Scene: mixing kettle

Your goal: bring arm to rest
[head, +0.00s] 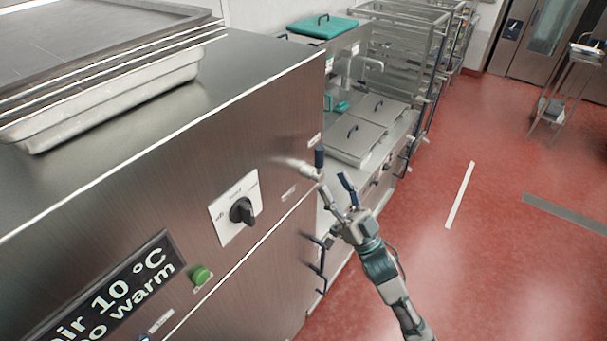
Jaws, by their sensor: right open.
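My right gripper (335,183) is in the middle of the head view, its arm coming in from the lower right. Its two fingers are spread apart with nothing seen between them. It is near the right edge of a large steel appliance (150,165), close to a dark blue handle (319,158). I cannot tell whether a finger touches the appliance. A black rotary knob (242,211) on a white plate is left of the gripper, with a green button (201,275) and a display (105,300) reading "10 °C" below it. My left gripper is not in view.
Trays (110,80) lie on the appliance top. Behind the gripper are a counter with steel lidded containers (355,138), a teal lid (322,27) and wire racks (410,45). The red floor (480,260) to the right is open, up to a trolley (570,85) at the far right.

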